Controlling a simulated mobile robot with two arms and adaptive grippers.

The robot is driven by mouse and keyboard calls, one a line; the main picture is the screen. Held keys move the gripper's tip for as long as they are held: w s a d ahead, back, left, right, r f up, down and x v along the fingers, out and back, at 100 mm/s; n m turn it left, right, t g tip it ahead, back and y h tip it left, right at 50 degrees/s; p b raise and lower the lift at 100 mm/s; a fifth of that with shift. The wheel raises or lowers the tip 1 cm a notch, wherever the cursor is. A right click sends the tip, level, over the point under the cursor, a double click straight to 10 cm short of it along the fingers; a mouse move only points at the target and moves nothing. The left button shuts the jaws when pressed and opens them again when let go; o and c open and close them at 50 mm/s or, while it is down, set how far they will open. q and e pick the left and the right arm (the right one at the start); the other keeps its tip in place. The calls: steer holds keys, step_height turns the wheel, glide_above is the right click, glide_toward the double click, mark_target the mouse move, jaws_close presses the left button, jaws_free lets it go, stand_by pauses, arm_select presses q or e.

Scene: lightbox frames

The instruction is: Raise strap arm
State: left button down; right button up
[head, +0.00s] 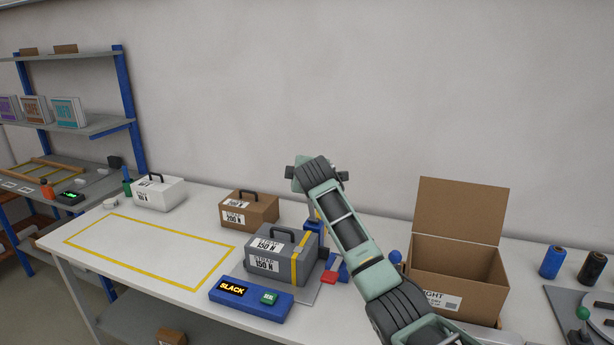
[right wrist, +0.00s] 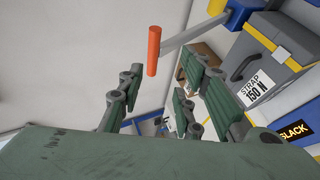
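The strap arm is a grey bar (right wrist: 192,35) running from a blue pivot (right wrist: 238,14) to an orange-red handle (right wrist: 154,50) in the right wrist view. My right gripper (right wrist: 160,84) is open; the handle shows beyond its fingertips, roughly between them, and no contact is visible. In the head view my right arm hides most of the strap arm; my right gripper (head: 303,172) is at its upper end. The grey case (head: 268,252), labelled STRAP 150 N, has a yellow strap (head: 294,270) over it. A blue panel (head: 250,297) reads SLACK. My left gripper is out of view.
A brown 200 N case (head: 249,210) and a white case (head: 158,194) stand left and behind. An open cardboard box (head: 455,285) and spools (head: 552,262) are at right. A yellow-outlined area (head: 150,250) of the white bench is clear.

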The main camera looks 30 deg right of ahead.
steer(key=shift+v, duration=1.75)
steer(key=shift+d, duration=0.1)
